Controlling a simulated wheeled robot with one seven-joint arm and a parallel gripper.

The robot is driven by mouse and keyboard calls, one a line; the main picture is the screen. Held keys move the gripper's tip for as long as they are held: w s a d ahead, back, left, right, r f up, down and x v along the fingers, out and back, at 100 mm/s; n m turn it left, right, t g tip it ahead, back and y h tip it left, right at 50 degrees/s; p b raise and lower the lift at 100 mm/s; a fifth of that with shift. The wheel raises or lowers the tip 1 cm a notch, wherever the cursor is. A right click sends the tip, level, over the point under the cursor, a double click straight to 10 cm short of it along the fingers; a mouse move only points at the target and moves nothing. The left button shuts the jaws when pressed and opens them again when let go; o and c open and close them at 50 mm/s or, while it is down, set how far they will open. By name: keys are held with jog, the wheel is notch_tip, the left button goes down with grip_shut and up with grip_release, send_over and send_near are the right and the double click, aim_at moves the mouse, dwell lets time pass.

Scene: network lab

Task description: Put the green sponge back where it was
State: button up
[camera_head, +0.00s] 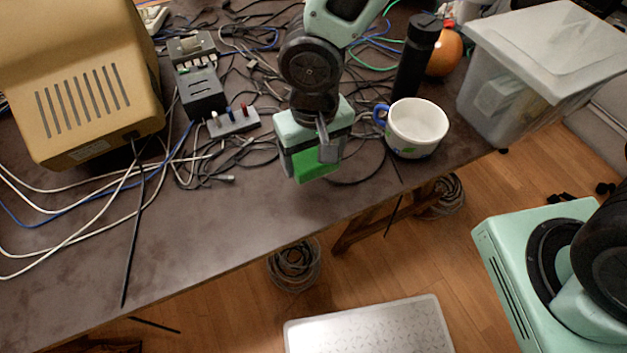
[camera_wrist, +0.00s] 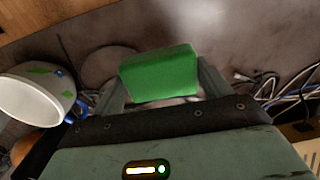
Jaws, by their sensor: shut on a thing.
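The green sponge (camera_head: 317,165) is between the fingers of my gripper (camera_head: 311,160), over the dark table near its front edge. In the wrist view the sponge (camera_wrist: 160,74) sits between the two fingers of my gripper (camera_wrist: 160,82), which are shut on its sides. It appears held above the table top; the exact height is hard to tell. My gripper hides part of the sponge in the head view.
A white mug (camera_head: 416,126) with a blue handle stands just right of my gripper. The front-left table (camera_head: 190,235) is mostly clear.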

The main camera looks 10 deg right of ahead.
aim_at(314, 189)
notch_tip(314, 189, down, 8)
jog(key=shift+f+b, duration=0.1)
jog(key=shift+b, duration=0.35)
jog(key=o, duration=0.9)
notch_tip(314, 189, up, 11)
jog(key=shift+f+p, duration=0.15)
jog(key=shift+p, duration=0.6)
jog(key=shift+s+d+r, duration=0.1)
jog(key=shift+d+r, duration=0.05)
jog(key=shift+r, duration=0.75)
jog(key=s+d+r+n, duration=0.1)
jog(key=s+d+r, duration=0.1)
jog(key=s+r, duration=0.1)
jog(key=s+d+r+n, duration=0.2)
jog(key=s+d+r, duration=0.1)
jog(key=s, duration=0.1)
jog(key=s+d+r+n, duration=0.1)
jog(key=s+d+r, duration=0.2)
jog(key=s, duration=0.1)
jog(key=shift+r+y, duration=0.3)
